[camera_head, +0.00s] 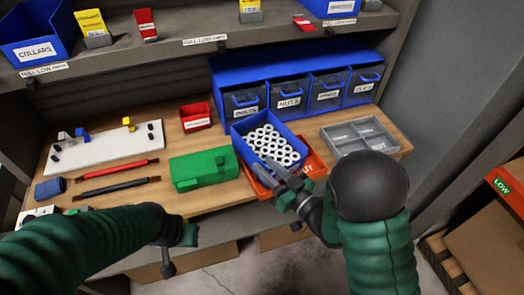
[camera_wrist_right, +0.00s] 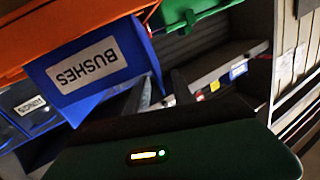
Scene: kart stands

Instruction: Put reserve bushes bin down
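The blue bushes bin (camera_head: 241,152) is full of white rings. It sits tilted over an orange-red tray (camera_head: 316,160) at the bench's front edge; whether it rests fully on it is hidden. In the right wrist view its BUSHES label (camera_wrist_right: 82,70) shows upside down.
A green case (camera_head: 203,169) stands left of the bin and a grey divided tray (camera_head: 358,136) right of it. A blue rack with labelled drawers (camera_head: 290,99) stands behind. A small red bin (camera_head: 196,117) and a white board (camera_head: 105,147) are farther left. A shelf (camera_head: 150,50) overhangs the back.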

